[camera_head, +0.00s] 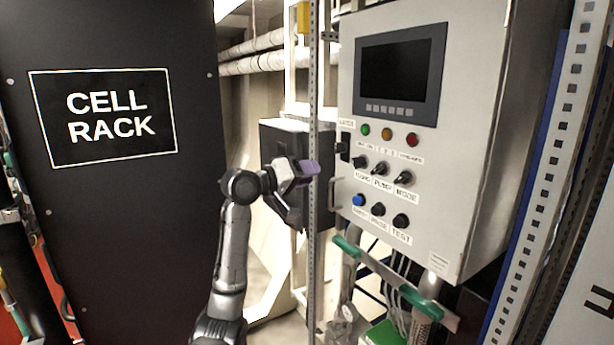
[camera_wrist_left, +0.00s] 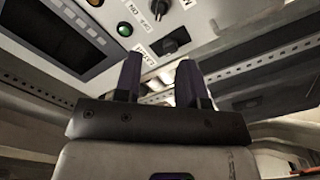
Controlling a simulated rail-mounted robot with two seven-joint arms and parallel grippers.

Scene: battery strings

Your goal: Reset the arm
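My left arm (camera_head: 231,250) rises from the bottom of the head view and bends at a joint beside the control cabinet. My left gripper (camera_head: 308,168) is left of the cabinet's front, near a thin perforated upright, and appears empty. In the left wrist view, its two dark purple fingers (camera_wrist_left: 158,82) stand apart with nothing between them. My right gripper does not show in either view.
The grey control cabinet (camera_head: 468,130) carries a dark screen (camera_head: 398,70), lamps, switches and buttons. A perforated post (camera_head: 313,250) stands close to my left gripper. A black cell rack (camera_head: 110,220) fills the left side. Green-ended bars (camera_head: 347,246) lie below the cabinet.

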